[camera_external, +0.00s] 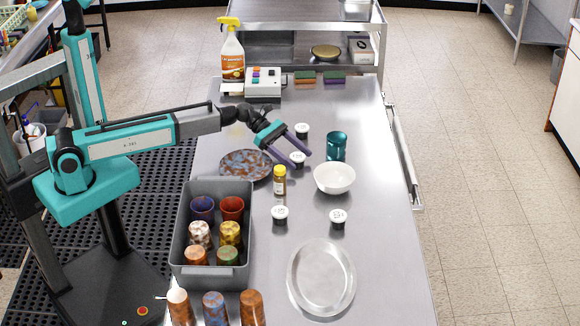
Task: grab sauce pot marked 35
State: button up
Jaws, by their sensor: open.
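Several small sauce pots with white lids and dark bodies stand on the steel table. One sauce pot (297,159) is at my gripper's fingertips and partly hidden by them. Another sauce pot (302,131) stands just behind the gripper. Two more stand nearer the front, a left one (280,215) and a right one (338,218). The lid marks are too small to read, so I cannot tell which is 35. My gripper (299,158) is open and reaches down to the right, its purple fingers appearing on either side of the nearest pot.
A yellow-capped bottle (279,181), white bowl (334,179), teal cup (336,147) and mottled plate (246,165) surround the gripper. A grey bin (244,250) of cups is front left. A metal plate (321,279) lies at front. The table's right edge is clear.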

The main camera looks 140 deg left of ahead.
aim_at(305, 170)
jog(key=shift+p+x, duration=0.45)
jog(key=shift+x, duration=1.7)
jog(key=shift+a, duration=0.15)
jog(key=shift+c, duration=0.5)
jog(key=c, duration=1)
